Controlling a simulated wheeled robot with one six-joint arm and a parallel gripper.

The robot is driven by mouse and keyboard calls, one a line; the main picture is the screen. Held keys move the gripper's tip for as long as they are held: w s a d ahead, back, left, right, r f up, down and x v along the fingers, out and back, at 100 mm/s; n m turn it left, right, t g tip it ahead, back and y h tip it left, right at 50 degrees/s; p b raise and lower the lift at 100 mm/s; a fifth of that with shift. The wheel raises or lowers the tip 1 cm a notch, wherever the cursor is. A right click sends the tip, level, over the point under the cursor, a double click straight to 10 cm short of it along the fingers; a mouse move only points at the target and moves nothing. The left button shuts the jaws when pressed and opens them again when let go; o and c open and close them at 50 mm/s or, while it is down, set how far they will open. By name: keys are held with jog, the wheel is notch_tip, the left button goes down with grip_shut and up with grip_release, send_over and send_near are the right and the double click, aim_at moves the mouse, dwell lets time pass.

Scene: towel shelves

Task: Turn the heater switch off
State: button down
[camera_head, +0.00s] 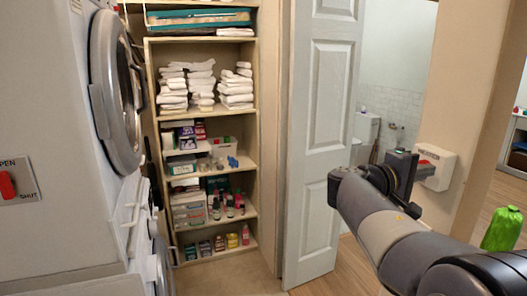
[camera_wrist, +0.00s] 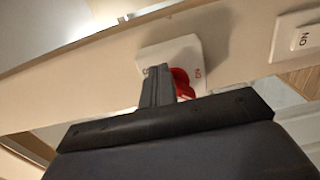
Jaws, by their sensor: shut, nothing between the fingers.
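The heater switch (camera_head: 440,168) is a white box with a red lettered label, on the beige wall right of the doorway. In the wrist view it is a white plate (camera_wrist: 160,54) with a rounded red knob (camera_wrist: 183,84) and small lettering at its right edge. My gripper (camera_wrist: 158,72) is shut and empty, its fingers in front of the plate just left of the knob. Whether they touch the knob I cannot tell. In the head view my gripper (camera_head: 412,172) is at the box's left side and hides part of it.
A second white switch plate (camera_wrist: 298,38) is on the wall at right in the wrist view. An open white door (camera_head: 325,140) stands left of my arm. Towel shelves (camera_head: 250,130) and a white machine with a round door (camera_head: 116,90) are farther left.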

jog(key=shift+f+b, duration=0.7)
jog(key=shift+b, duration=0.9)
jog(key=shift+f+b, duration=0.55)
jog(key=shift+b, duration=0.6)
jog(key=shift+s+d+f+b, duration=0.2)
jog(key=shift+s+b, duration=0.1)
jog(key=shift+b, duration=0.2)
jog(key=b+v, duration=0.1)
jog(key=v, duration=0.5)
jog(key=shift+a+r, duration=0.1)
jog(key=shift+r, duration=0.1)
